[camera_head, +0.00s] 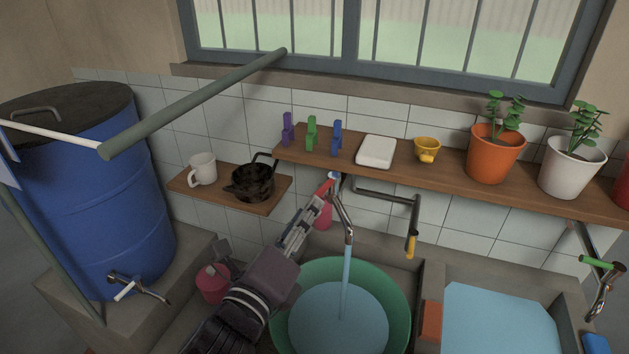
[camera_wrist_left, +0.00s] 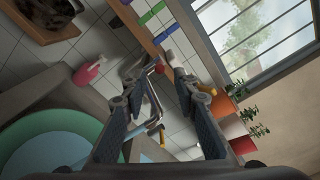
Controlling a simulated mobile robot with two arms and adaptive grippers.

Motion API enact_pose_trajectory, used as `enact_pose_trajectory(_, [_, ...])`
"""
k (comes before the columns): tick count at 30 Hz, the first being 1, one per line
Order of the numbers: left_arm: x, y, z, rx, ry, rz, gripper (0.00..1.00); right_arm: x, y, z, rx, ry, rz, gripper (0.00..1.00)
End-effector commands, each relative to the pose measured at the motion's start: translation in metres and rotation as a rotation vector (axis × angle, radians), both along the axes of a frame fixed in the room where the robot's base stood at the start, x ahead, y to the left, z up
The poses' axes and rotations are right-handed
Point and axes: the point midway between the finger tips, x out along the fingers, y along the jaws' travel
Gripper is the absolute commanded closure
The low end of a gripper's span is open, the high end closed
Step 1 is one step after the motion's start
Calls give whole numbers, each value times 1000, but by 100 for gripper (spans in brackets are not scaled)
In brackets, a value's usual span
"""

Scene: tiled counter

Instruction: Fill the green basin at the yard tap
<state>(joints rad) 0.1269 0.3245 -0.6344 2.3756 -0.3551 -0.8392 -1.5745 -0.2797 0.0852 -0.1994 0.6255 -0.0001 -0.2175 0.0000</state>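The green basin (camera_head: 398,300) stands under the tap in the left sink bay and holds water. A stream runs into it from the metal tap spout (camera_head: 347,222). The basin also shows at lower left in the left wrist view (camera_wrist_left: 82,125). My left gripper (camera_head: 328,186) reaches up over the basin's left side, its fingertips at the tap's red handle. In the left wrist view the red handle (camera_wrist_left: 157,69) lies between the fingertips; whether they press on it is unclear. My right gripper is out of view.
A wooden shelf (camera_head: 450,184) with pegs, soap, a yellow cup and potted plants runs behind. A yellow-handled pipe (camera_head: 412,240) hangs right of the tap. A blue barrel (camera_head: 90,200) stands left. A brick-coloured block (camera_head: 431,320) sits beside the basin.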

Motion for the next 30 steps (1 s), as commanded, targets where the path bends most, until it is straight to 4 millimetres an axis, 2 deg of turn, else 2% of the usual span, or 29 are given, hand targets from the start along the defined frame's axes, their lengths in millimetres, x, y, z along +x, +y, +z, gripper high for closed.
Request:
enact_pose_trajectory(6, [29,-10,3,0,0,2,73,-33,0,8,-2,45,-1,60])
enact_pose_trajectory(9, [44,-16,2,-1,0,2,73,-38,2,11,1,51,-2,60])
enact_pose_trajectory(16, [67,-24,1,0,1,3,73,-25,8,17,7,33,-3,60])
enact_pose_trajectory(21, [71,-25,0,0,1,3,73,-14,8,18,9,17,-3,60])
enact_pose_trajectory(26, [71,-25,-1,0,1,3,73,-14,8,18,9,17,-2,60])
enact_pose_trajectory(30, [71,-25,-1,0,1,3,86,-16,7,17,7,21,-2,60])
